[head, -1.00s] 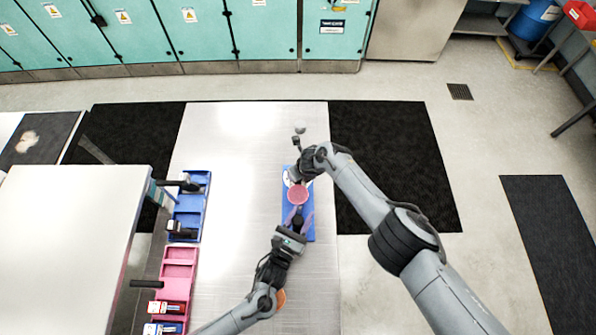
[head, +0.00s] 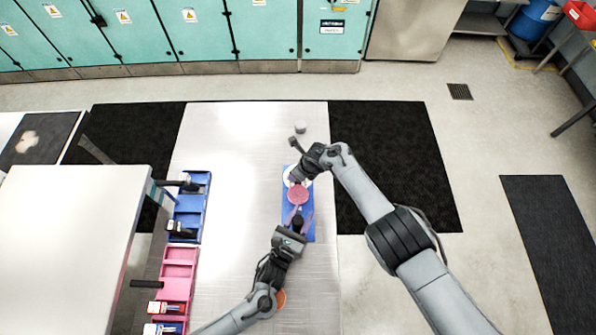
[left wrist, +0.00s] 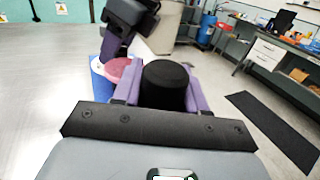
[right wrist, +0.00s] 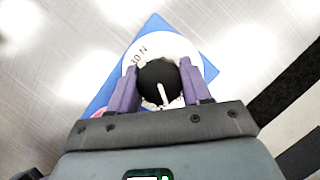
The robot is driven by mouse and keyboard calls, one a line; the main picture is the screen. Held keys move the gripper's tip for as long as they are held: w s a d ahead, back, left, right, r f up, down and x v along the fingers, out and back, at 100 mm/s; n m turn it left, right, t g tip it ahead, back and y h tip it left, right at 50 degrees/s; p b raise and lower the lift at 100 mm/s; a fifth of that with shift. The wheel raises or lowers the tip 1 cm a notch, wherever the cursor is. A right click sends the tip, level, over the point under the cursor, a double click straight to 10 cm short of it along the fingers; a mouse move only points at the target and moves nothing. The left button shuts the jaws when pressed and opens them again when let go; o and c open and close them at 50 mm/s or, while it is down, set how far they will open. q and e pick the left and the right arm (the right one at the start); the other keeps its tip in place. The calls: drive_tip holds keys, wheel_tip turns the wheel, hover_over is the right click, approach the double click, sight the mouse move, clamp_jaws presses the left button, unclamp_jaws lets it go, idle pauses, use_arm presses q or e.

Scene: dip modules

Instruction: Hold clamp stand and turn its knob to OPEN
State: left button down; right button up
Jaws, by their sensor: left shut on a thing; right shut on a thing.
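The clamp stand has a blue base (head: 311,232), a pink disc (head: 297,193), a white dial and a black post (left wrist: 166,82). My left gripper (head: 298,216) is shut on the black post, with a purple finger on each side in the left wrist view. My right gripper (right wrist: 160,88) is shut on the black knob (right wrist: 157,76) over the white dial (right wrist: 152,46). The knob's white pointer line points toward the gripper's palm. Only a few dial letters show beside the knob; the rest is hidden. In the head view my right gripper covers part of the dial.
A small grey-white cylinder (head: 300,127) stands on the metal table (head: 225,135) behind the stand. Blue (head: 206,208) and pink (head: 180,255) bins line the left. An orange round thing (head: 280,299) is partly hidden by my left arm. Bare table lies left of the stand.

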drive_tip(key=o, duration=1.1)
drive_tip(key=shift+c, duration=0.2)
drive_tip(key=shift+w+r, duration=0.1)
drive_tip(key=shift+w+r, duration=0.2)
drive_tip(key=shift+r, duration=0.25)
drive_tip(key=shift+w+r, duration=0.1)
drive_tip(key=shift+r, duration=0.4)
drive_tip(key=shift+s+r, duration=0.25)
drive_tip(key=shift+s, duration=0.15)
drive_tip(key=shift+r, duration=3.75)
